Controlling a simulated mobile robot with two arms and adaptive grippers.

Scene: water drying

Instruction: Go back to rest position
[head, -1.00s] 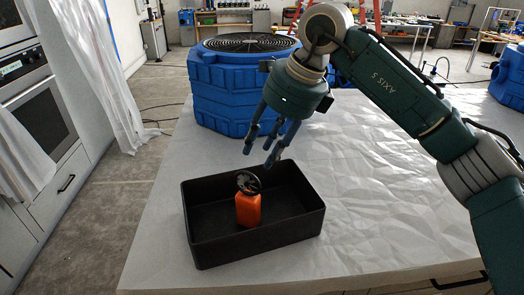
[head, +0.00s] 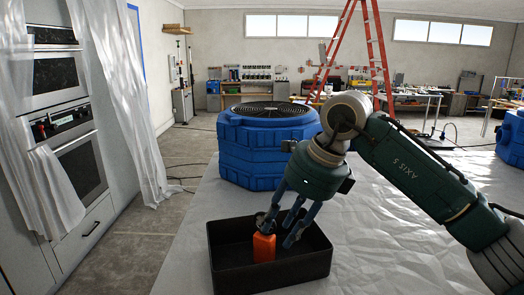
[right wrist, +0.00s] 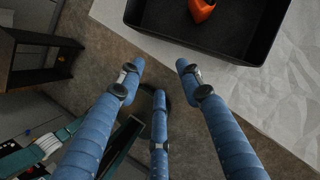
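An orange bottle (head: 264,248) with a dark round top stands upright in a black open tray (head: 322,262) on the covered table. My right gripper (head: 278,230) hangs over the tray, and its blue fingers partly hide the bottle's top in the head view. In the right wrist view my right gripper (right wrist: 160,80) has its fingers spread with nothing between them. There the bottle (right wrist: 201,9) and the tray (right wrist: 190,46) lie beyond the fingertips at the top edge, the bottle cut off. My left gripper is not in view.
A large blue fan unit (head: 262,150) stands on the table behind the tray. A red ladder (head: 378,60) and cluttered benches are further back. Ovens (head: 75,160) and plastic sheeting line the left side. The white-covered table (head: 385,255) is clear to the tray's right.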

